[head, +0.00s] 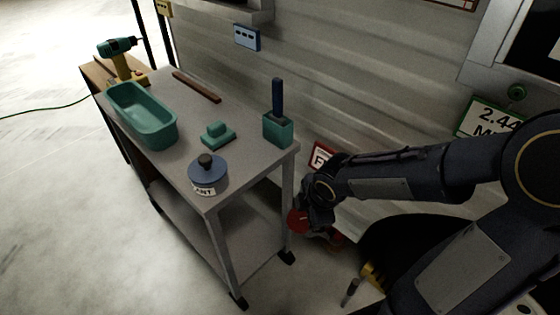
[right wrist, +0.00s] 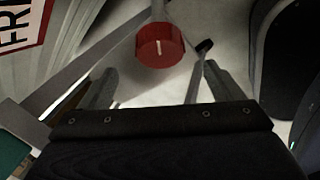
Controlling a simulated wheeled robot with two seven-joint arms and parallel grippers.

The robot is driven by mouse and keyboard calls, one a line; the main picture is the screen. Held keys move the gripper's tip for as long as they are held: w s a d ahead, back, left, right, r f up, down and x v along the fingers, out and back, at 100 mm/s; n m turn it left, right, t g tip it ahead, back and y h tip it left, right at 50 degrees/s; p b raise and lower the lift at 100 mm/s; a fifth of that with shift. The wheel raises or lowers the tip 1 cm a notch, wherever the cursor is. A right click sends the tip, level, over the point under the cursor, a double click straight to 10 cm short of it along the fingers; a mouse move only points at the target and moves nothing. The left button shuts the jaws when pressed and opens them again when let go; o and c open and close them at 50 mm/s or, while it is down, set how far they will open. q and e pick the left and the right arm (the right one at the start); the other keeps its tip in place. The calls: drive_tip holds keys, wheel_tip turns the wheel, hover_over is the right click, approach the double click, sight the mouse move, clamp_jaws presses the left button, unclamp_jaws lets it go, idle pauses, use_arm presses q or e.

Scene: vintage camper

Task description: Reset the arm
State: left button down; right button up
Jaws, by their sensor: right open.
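My right arm comes in from the right in the head view. Its gripper (head: 318,222) hangs low beside the cart's near right leg, below the tabletop. In the right wrist view the two grey fingers of this gripper (right wrist: 156,78) stand wide apart, with nothing held between them. A red round piece with a white mark (right wrist: 160,46) shows beyond the fingers; in the head view a red round piece (head: 298,220) shows beside the gripper. I cannot tell what it belongs to. My left gripper is not in view.
The metal cart (head: 233,181) carries a teal tub (head: 156,128), a drill (head: 120,55), a teal block (head: 217,134), a blue lidded pot (head: 207,175) and a teal holder (head: 278,130) with a dark handle. A ribbed wall (head: 350,75) stands behind. The floor at left is mostly clear.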

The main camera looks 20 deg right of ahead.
drive_tip(key=s+a+r+m+t+y, duration=0.1)
drive_tip(key=s+a+r+m+y, duration=0.1)
drive_tip(key=s+r+m, duration=0.45)
drive_tip(key=s+a+r+m+t+y, duration=0.1)
drive_tip(key=s+a+r+m+y, duration=0.15)
drive_tip(key=s+m, duration=0.65)
wheel_tip(320, 180, up, 33)
drive_tip(key=w+m+p, duration=0.1)
drive_tip(key=w+p, duration=0.1)
drive_tip(key=p, duration=3)
drive_tip(key=shift+d+g+h+p, duration=0.2)
drive_tip(key=shift+g+h+p, duration=0.1)
drive_tip(key=shift+h, duration=0.15)
drive_tip(key=shift+f, duration=0.1)
drive_tip(key=shift+c, duration=0.2)
